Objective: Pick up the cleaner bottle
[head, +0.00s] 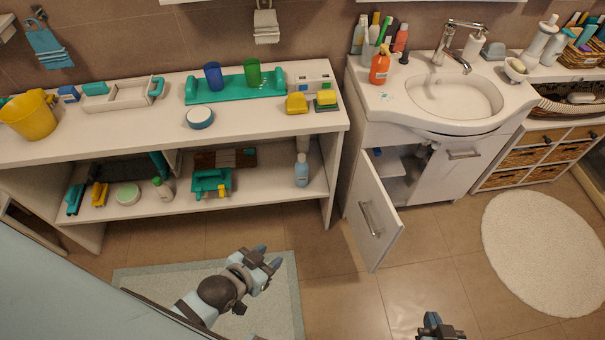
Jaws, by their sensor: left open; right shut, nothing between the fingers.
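Several bottles could be the cleaner bottle, and I cannot tell which one is meant. A light blue bottle (302,172) stands upright on the lower shelf of the white shelf unit, at its right end. An orange bottle (380,67) stands on the sink counter's left side. A small white bottle with a green cap (163,189) is on the lower shelf further left. My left gripper (268,258) is open and empty over the floor in front of the shelf unit. My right gripper (440,324) is shut and empty at the bottom edge, partly cut off.
The shelf unit (250,134) holds a yellow bucket (28,117), cups and sponges. An open cabinet door (375,222) juts out under the sink (455,98), right of the shelf unit. A rug (290,290) and a round mat (545,255) lie on otherwise clear floor.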

